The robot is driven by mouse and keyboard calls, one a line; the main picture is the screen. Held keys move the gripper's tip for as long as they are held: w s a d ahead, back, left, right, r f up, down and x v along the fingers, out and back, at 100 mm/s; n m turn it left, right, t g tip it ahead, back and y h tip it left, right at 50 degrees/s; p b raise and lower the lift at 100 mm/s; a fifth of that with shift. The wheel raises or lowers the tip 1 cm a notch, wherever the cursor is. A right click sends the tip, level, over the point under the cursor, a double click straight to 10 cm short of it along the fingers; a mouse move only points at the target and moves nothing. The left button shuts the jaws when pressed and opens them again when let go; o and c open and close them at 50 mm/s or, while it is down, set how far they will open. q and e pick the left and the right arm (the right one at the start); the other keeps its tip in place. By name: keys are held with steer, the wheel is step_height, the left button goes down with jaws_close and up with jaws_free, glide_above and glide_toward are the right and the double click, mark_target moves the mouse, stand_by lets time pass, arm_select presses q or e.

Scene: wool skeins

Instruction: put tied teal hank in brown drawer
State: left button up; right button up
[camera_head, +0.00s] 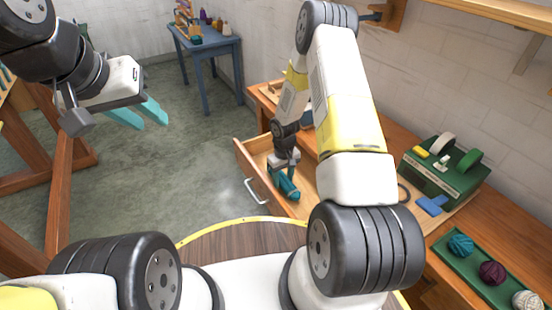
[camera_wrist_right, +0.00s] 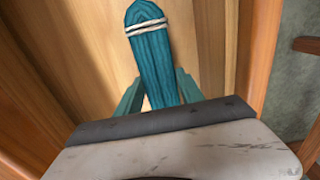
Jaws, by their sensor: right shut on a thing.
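The teal hank (camera_wrist_right: 151,50), tied with pale bands near its end, sits between the teal fingers of my right gripper (camera_wrist_right: 158,92). In the head view the hank (camera_head: 286,187) shows below my right gripper (camera_head: 280,174), over the open brown drawer (camera_head: 250,172). In the wrist view the pale wooden drawer floor lies behind the hank; I cannot tell whether the hank touches it. The right gripper is shut on the hank. My left gripper (camera_head: 143,113) is at the upper left over the floor, its two teal fingers apart and empty.
The workbench (camera_head: 450,235) holds a green tape dispenser (camera_head: 445,168), a blue piece (camera_head: 432,205) and a green tray (camera_head: 470,268) with yarn balls. A blue table (camera_head: 206,46) stands far back. The grey floor left of the drawer is clear.

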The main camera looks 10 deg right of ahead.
steer(key=shift+f, duration=0.15)
steer(key=shift+w+f, duration=0.1)
steer(key=shift+f, duration=0.35)
steer(key=o, duration=1.4)
